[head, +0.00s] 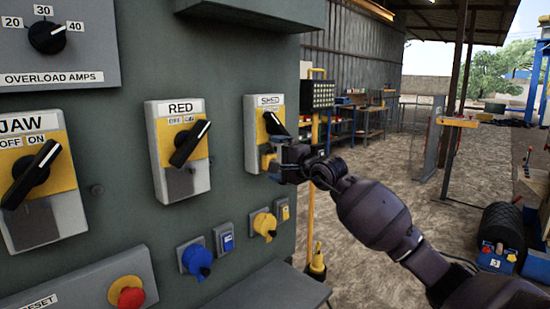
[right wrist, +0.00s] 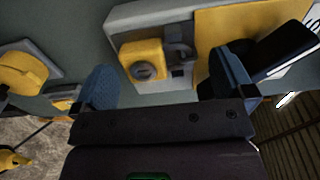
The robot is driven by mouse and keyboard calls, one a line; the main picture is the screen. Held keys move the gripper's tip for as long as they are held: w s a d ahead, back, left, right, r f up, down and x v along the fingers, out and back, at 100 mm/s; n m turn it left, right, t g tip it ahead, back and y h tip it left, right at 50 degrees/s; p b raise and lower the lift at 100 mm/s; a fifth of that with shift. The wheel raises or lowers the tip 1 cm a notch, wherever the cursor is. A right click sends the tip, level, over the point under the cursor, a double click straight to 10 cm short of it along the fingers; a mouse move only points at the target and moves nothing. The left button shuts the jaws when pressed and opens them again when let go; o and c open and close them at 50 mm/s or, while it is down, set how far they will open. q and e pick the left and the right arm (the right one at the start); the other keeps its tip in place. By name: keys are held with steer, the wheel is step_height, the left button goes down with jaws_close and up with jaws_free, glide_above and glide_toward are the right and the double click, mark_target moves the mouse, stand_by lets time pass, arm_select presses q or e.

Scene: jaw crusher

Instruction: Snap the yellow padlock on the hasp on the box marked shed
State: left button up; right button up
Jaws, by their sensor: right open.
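The box marked SHED (head: 251,136) is a light grey switch box with a yellow plate and a black handle (head: 275,123), on the right of the green panel. In the right wrist view the yellow padlock (right wrist: 143,62) sits at the grey hasp (right wrist: 180,50) on the lower part of the box. I cannot tell whether its shackle is fully closed. In the head view a bit of the padlock (head: 267,160) shows beside my right gripper (head: 280,158). The gripper's blue fingers (right wrist: 164,66) are spread apart on either side of the padlock, with gaps. My left gripper is out of view.
The boxes marked RED (head: 190,180) and JAW (head: 50,222) are to the left on the same panel. A grey ledge (head: 275,292) juts out at the bottom.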

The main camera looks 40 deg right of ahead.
steer(key=shift+s+d+p, duration=0.15)
steer(key=shift+s+p, duration=0.55)
steer(key=shift+s, duration=1.15)
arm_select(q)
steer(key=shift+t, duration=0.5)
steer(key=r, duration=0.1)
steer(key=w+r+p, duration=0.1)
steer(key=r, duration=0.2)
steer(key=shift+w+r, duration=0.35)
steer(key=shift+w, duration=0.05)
arm_select(e)
steer(key=s, duration=0.4)
steer(key=shift+d, duration=0.15)
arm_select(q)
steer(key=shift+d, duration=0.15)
